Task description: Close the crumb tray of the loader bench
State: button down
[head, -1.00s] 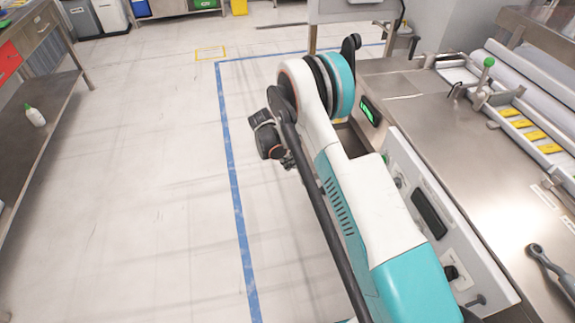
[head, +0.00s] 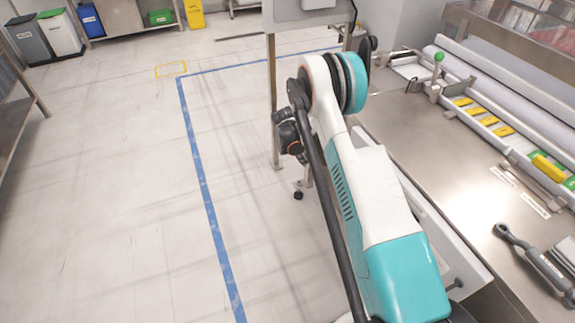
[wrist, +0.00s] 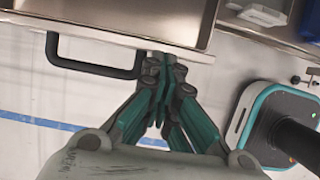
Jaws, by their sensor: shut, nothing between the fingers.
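The crumb tray (wrist: 120,14) appears at the top of the wrist view as a shallow steel pan. It has a pale front face with a dark bar handle (wrist: 92,73) at the left. My gripper (wrist: 160,68) is shut and empty. Its fingertips are at the tray's front, just right of the handle; I cannot tell whether they touch it. In the head view, the loader bench (head: 455,150) stands at the right with a steel top. My arm hides part of its front there, and I cannot make out the tray clearly.
Open floor with a blue tape line (head: 205,190) lies left of my arm. A bench leg (head: 272,100) stands beyond my wrist. A grey tool (head: 535,262) lies on the bench top. Bins (head: 60,35) stand far at the back left.

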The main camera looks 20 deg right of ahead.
jog(key=d, duration=0.4)
jog(key=shift+w+d, duration=0.15)
jog(key=shift+d, duration=0.25)
